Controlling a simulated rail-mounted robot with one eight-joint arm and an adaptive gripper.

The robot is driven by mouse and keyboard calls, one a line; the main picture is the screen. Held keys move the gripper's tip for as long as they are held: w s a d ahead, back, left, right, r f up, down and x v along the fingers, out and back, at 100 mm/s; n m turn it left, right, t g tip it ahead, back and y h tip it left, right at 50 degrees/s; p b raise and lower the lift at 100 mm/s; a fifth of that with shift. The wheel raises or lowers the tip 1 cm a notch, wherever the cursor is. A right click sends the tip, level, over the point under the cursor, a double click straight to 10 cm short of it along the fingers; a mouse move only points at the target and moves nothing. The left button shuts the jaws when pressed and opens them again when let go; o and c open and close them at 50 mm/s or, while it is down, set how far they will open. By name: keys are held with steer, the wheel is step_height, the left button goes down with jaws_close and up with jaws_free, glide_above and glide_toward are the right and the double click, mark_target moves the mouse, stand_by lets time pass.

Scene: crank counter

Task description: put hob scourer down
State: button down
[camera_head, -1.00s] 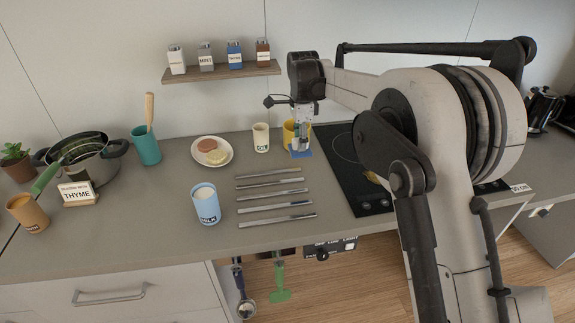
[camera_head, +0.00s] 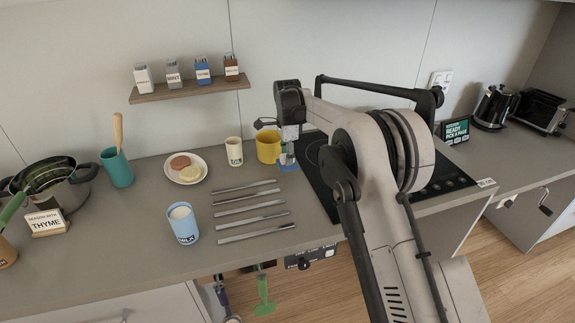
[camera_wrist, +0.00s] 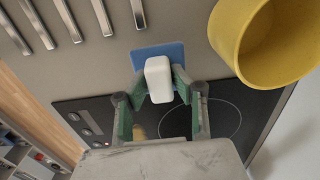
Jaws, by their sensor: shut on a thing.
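The hob scourer appears to be the white block (camera_wrist: 158,80) between the fingers of my gripper (camera_wrist: 160,90) in the wrist view. My gripper is shut on it. A flat blue square (camera_wrist: 150,52) shows behind the block, at the edge of the dark hob. I cannot tell whether the block touches it. In the head view my gripper (camera_head: 287,155) points down just right of the yellow mug, over the blue square (camera_head: 288,169). The block is too small to make out clearly there.
The yellow mug (camera_head: 268,147) stands close beside my gripper. The dark hob (camera_head: 318,165) lies to the right. Several metal strips (camera_head: 250,208), a plate (camera_head: 185,172) with food, a cream cup (camera_head: 234,151) and a blue milk cup (camera_head: 183,224) stand or lie left of it.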

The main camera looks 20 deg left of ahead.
steer(key=shift+f+p, duration=0.35)
steer(key=shift+f, duration=1.7)
steer(key=shift+f, duration=0.15)
steer(key=c, duration=1.5)
jaws_free()
steer(key=shift+o, duration=0.2)
step_height(320, 180, up, 12)
steer(key=shift+r+b, duration=0.2)
steer(key=shift+b, duration=0.4)
steer(key=shift+d, duration=0.15)
